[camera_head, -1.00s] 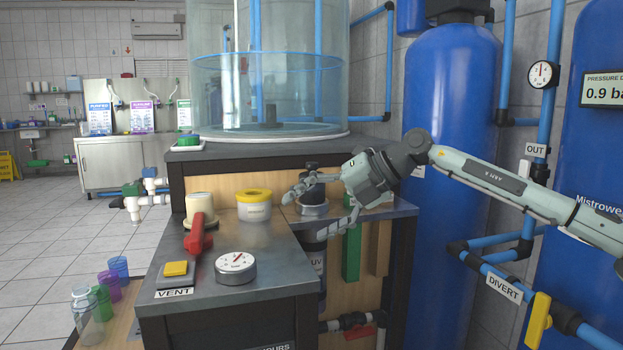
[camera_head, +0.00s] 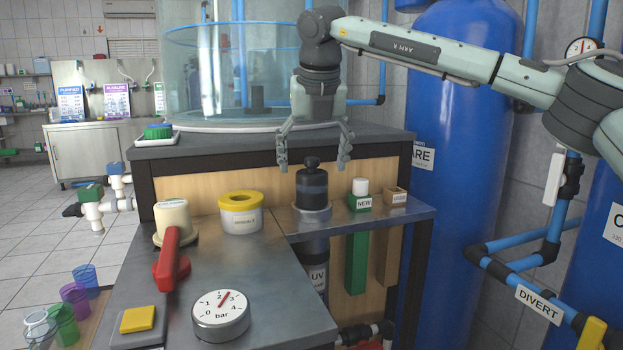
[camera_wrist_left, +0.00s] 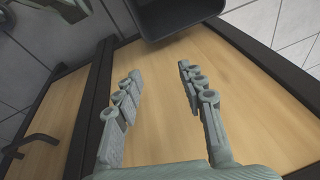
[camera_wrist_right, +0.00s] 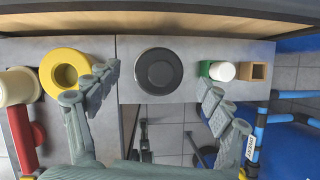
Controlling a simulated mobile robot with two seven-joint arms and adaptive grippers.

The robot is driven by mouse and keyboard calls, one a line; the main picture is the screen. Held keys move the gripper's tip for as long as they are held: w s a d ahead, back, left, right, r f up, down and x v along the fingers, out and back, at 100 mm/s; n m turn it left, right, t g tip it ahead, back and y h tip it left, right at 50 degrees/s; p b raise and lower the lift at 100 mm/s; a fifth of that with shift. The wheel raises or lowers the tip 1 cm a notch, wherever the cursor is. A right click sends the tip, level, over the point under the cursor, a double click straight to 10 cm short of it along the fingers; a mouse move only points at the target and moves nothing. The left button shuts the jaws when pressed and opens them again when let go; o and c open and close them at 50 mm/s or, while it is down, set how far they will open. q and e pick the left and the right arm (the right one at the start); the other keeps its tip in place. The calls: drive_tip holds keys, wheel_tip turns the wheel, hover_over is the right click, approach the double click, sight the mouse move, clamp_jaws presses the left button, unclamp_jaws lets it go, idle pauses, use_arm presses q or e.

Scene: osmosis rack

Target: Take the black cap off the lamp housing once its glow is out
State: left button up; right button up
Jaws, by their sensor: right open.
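The black cap (camera_head: 312,187) with a small knob sits on a metal collar (camera_head: 312,214) in the shelf. Below the shelf, the dark lamp housing (camera_head: 316,262) bears a UV label; I see no glow on it. My right gripper (camera_head: 313,165) points down above the cap, open, with one finger on either side of the knob's line and nothing held. In the right wrist view the cap (camera_wrist_right: 158,70) appears round from above, between the spread fingers. My left gripper (camera_wrist_left: 158,85) shows only in its wrist view, open and empty over a wooden surface.
Right of the cap stand a green NEW box (camera_head: 360,200) with a white top and a brown holder (camera_head: 395,199). Left are a yellow-rimmed minerals pot (camera_head: 241,212), a red handle (camera_head: 170,260) and a gauge (camera_head: 221,315). A raised grey ledge (camera_head: 225,146) lies behind.

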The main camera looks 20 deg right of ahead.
sight(312, 167)
drive_tip(key=shift+x, duration=1.5)
drive_tip(key=c, duration=1.2)
